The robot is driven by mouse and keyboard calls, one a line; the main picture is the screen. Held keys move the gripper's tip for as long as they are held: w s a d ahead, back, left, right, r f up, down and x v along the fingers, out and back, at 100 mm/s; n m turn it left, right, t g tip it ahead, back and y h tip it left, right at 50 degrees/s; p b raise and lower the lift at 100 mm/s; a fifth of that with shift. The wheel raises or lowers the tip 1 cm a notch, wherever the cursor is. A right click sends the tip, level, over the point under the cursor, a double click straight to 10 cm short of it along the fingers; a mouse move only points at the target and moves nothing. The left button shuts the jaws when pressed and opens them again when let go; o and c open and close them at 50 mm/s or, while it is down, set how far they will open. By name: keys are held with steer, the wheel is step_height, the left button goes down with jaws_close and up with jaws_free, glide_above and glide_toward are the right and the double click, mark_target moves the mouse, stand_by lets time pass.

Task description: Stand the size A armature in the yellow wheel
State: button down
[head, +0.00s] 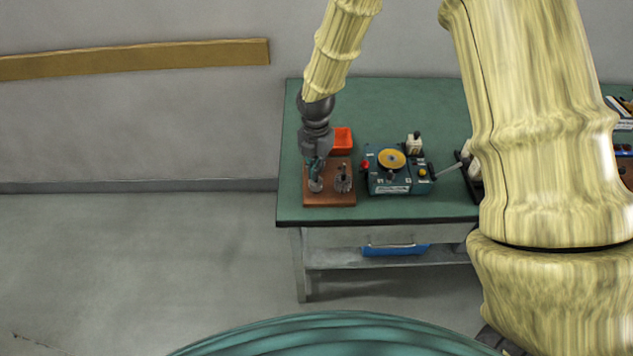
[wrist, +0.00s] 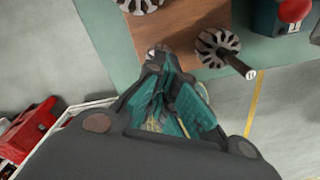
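The yellow wheel (head: 391,159) lies flat on top of a teal winding machine (head: 390,185), and nothing stands on it. My gripper (head: 316,182) points down over the left part of a brown wooden board (head: 330,200). An armature (head: 343,180) stands on the board to its right; a slotted armature with a dark shaft (wrist: 217,47) shows in the wrist view. Another armature (wrist: 138,4) is cut by the top edge there. A small part of an armature (wrist: 156,49) shows at my fingertips, mostly hidden by them. I cannot tell if they grip it, nor which is size A.
An orange bin (head: 342,139) stands behind the board. A red knob (head: 365,165) is on the machine's left side, and a small white-and-dark item (head: 414,143) is behind it. The green table (head: 375,97) is clear at the back. A blue case (head: 395,249) lies on the lower shelf.

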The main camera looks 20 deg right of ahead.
steer(key=shift+r, duration=0.15)
steer(key=shift+r+p, duration=2.25)
steer(key=shift+r, duration=0.45)
